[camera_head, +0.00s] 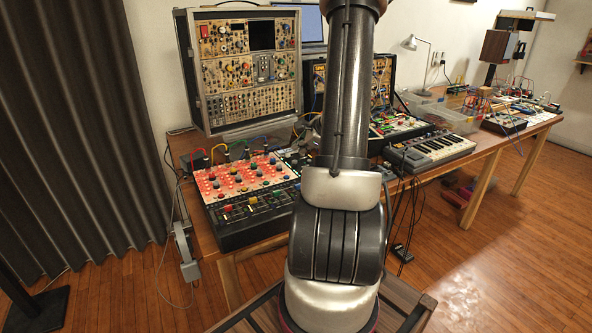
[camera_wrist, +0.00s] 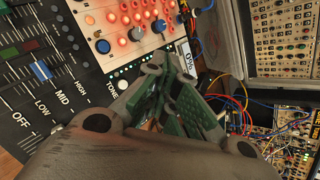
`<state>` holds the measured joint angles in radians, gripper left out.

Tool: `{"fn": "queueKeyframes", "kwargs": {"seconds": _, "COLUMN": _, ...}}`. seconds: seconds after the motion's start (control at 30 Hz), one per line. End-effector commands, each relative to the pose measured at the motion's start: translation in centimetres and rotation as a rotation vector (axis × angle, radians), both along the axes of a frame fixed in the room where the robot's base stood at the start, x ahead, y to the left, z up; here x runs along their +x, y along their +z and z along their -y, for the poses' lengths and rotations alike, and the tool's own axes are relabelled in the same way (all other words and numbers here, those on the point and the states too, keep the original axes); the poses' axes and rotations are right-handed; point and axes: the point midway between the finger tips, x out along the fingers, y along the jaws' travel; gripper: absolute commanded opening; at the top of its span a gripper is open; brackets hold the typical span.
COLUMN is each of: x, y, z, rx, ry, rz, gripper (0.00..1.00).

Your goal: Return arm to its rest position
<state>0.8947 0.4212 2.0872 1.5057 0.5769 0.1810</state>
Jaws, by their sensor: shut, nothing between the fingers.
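My gripper (camera_wrist: 172,68) shows in the wrist view, its fingers together and nothing held between them. It hangs over the mixer-like panel with sliders and knobs (camera_wrist: 62,80), close to a panel edge marked TONE; I cannot tell the height of the gap. In the head view my arm rises through the middle of the picture and covers part of the desk; the gripper itself is hidden there. The red-lit knob panel with sliders (camera_head: 242,190) sits on the desk left of my arm.
A tall modular synth case (camera_head: 250,65) stands at the back left of the wooden desk (camera_head: 494,151). Right of my arm are a second case (camera_head: 382,80), a small keyboard (camera_head: 430,150), clear bins (camera_head: 447,117) and a lamp (camera_head: 415,44). Patch cables (camera_wrist: 232,103) hang near the gripper.

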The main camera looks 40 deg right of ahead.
Motion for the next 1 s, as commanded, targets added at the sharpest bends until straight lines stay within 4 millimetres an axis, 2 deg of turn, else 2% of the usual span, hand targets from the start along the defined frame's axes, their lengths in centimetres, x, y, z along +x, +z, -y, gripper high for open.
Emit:
{"fn": "queueKeyframes", "kwargs": {"seconds": 0.27, "x": 0.0, "y": 0.0, "z": 0.0, "rx": -0.001, "ry": 0.001, "rz": 0.0, "gripper": 0.0}}
{"fn": "queueKeyframes", "kwargs": {"seconds": 0.37, "x": -0.2, "y": -0.1, "z": -0.6, "rx": -0.012, "ry": 0.057, "rz": -0.002, "gripper": 0.0}}
{"fn": "queueKeyframes", "kwargs": {"seconds": 0.43, "x": -1.3, "y": -0.7, "z": -1.8, "rx": -0.023, "ry": 0.14, "rz": -0.026, "gripper": 0.0}}
{"fn": "queueKeyframes", "kwargs": {"seconds": 0.53, "x": -4.1, "y": -1.6, "z": -4.3, "rx": -0.041, "ry": 0.308, "rz": -0.081, "gripper": 0.0}}
{"fn": "queueKeyframes", "kwargs": {"seconds": 0.63, "x": -7.3, "y": -0.3, "z": -7.4, "rx": -0.102, "ry": 0.534, "rz": -0.132, "gripper": 0.0}}
{"fn": "queueKeyframes", "kwargs": {"seconds": 0.8, "x": -12.2, "y": 3.5, "z": -13.4, "rx": -0.263, "ry": 0.977, "rz": -0.218, "gripper": 0.0}}
{"fn": "queueKeyframes", "kwargs": {"seconds": 1.0, "x": -18.2, "y": 8.8, "z": -18.4, "rx": -0.545, "ry": 1.49, "rz": -0.335, "gripper": 0.0}}
